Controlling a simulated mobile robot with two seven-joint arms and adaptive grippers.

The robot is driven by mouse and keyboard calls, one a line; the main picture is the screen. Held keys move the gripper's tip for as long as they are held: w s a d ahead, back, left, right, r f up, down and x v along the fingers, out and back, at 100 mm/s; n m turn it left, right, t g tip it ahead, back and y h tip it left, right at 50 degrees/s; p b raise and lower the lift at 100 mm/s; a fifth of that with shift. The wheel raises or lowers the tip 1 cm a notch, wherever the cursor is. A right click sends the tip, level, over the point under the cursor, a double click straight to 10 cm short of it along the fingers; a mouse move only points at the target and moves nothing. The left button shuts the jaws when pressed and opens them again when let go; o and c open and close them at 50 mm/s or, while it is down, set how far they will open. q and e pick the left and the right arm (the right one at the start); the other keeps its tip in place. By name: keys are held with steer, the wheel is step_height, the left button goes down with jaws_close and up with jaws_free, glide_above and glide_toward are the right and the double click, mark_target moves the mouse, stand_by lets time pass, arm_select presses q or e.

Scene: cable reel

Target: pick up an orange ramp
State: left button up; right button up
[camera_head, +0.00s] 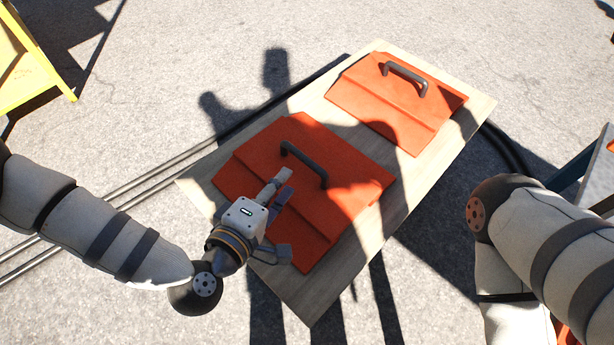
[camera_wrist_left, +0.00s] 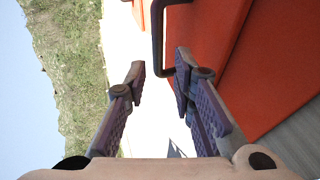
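Two orange ramps, each with a dark handle, lie on a wooden board. The nearer ramp (camera_head: 345,192) has its handle (camera_head: 306,163) near its middle, and the farther ramp (camera_head: 375,97) has its handle (camera_head: 405,77) toward the back. My left gripper (camera_head: 280,182) is over the left part of the nearer ramp, short of its handle. In the left wrist view my left gripper (camera_wrist_left: 161,66) is open and empty, with the handle (camera_wrist_left: 157,38) ahead, roughly in line with the gap between the fingers. An orange ramp (camera_wrist_left: 275,65) fills the right side there. My right gripper is out of view.
The wooden board (camera_head: 437,148) lies on grey pavement. Dark cables (camera_head: 150,180) run along the ground at left and pass behind the board. A yellow stand (camera_head: 28,65) is at the upper left. Pavement between the stand and the board is mostly clear.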

mark_target(302, 159)
arm_select(q)
steer(key=b+x, duration=0.3)
steer(key=x, duration=0.6)
steer(key=shift+d, duration=0.15)
steer(key=shift+w+d, duration=0.1)
steer(key=shift+w, duration=0.2)
jaws_close()
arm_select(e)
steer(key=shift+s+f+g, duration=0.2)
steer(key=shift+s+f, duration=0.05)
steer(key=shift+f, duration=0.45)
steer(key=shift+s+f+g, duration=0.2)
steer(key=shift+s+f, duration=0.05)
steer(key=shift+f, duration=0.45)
arm_select(q)
steer(key=shift+r, duration=0.2)
